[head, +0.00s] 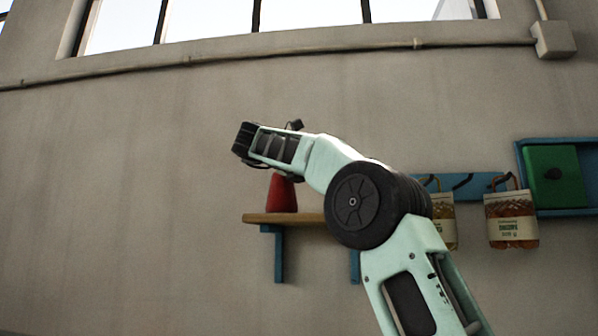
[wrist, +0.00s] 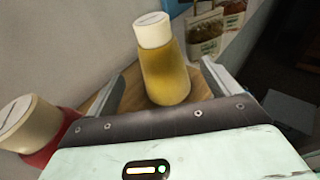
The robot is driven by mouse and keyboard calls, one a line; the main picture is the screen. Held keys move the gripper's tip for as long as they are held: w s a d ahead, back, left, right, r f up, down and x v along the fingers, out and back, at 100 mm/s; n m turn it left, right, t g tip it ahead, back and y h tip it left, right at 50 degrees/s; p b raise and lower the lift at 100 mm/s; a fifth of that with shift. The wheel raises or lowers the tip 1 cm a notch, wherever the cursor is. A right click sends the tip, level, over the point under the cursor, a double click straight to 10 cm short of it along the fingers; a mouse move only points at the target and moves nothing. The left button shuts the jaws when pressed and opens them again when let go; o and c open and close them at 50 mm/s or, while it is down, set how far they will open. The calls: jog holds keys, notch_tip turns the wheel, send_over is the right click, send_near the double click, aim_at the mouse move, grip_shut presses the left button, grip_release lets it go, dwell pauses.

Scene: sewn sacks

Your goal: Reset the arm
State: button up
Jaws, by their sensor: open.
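My arm is raised and bent across the middle of the head view. My gripper shows in the wrist view (wrist: 163,74), with its two fingers spread wide apart and nothing clamped. A yellow bottle with a white cap (wrist: 166,76) appears between the fingers, over the wooden shelf; I cannot tell how deep between them it stands. In the head view the yellow bottle and the fingers cannot be made out behind my arm.
A red bottle (head: 282,195) stands on the wooden shelf (head: 262,218); its cream cap shows at left in the wrist view. Labelled sacks (head: 512,220) hang from a blue hook rail (head: 477,184). A green panel in a blue frame (head: 555,177) is at right. The left wall is clear.

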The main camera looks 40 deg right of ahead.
jog(key=v, duration=0.8)
jog(key=shift+a, duration=0.2)
jog(key=shift+r, duration=0.1)
